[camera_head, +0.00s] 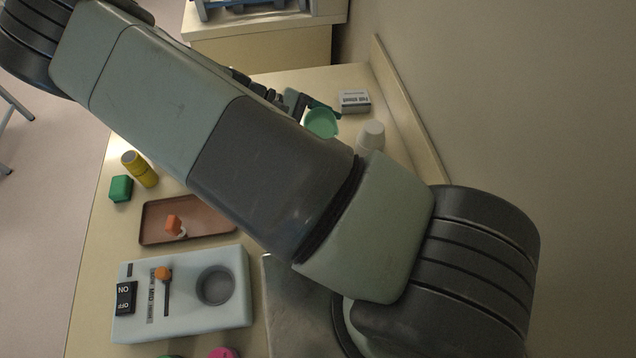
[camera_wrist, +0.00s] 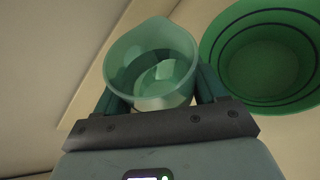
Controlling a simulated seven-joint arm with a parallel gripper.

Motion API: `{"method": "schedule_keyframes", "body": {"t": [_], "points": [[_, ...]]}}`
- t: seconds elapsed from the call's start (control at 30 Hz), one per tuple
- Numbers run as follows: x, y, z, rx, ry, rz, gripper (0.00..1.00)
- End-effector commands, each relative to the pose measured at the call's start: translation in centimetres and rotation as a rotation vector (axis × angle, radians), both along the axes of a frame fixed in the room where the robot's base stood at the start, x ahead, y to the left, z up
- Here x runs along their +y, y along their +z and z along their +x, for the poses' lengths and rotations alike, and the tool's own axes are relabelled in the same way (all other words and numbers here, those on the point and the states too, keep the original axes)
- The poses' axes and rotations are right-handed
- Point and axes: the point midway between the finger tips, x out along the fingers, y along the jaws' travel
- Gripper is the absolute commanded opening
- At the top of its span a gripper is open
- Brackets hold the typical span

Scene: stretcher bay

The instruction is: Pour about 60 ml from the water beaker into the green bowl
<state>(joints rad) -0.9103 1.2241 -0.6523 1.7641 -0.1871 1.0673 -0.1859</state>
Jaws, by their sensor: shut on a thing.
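The water beaker (camera_wrist: 128,62) is a translucent, pale green-tinted cup with a spout at its far rim. My gripper (camera_wrist: 162,92) is shut on it, with one finger on each side. A little clear liquid seems to show low inside; its level is hard to read. The green bowl (camera_wrist: 262,68) is just right of the beaker in the wrist view, with dark rings inside its rim. No stream between them shows.
A white cup (camera_head: 371,135) and a small labelled box (camera_head: 355,101) stand near the bowl, by the wall-side edge. A brown tray (camera_head: 155,233) with an orange item, a yellow cylinder (camera_head: 139,169), a green block (camera_head: 121,188) and a switch device (camera_head: 208,322) lie further off.

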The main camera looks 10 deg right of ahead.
Motion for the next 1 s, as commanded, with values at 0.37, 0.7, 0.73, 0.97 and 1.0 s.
{"method": "schedule_keyframes", "body": {"t": [0.37,0.7,0.73,0.97,1.0], "points": [[0.4,1.3,-1.5,-0.238,0.004,-0.057,0.36],[0.3,1.3,-1.5,-0.397,0.002,-0.094,0.36],[0.3,1.3,-1.5,-0.406,0.000,-0.096,0.36],[0.4,1.0,-1.5,-0.456,0.001,-0.105,0.36],[0.4,1.0,-1.5,-0.462,0.001,-0.107,0.36]]}}
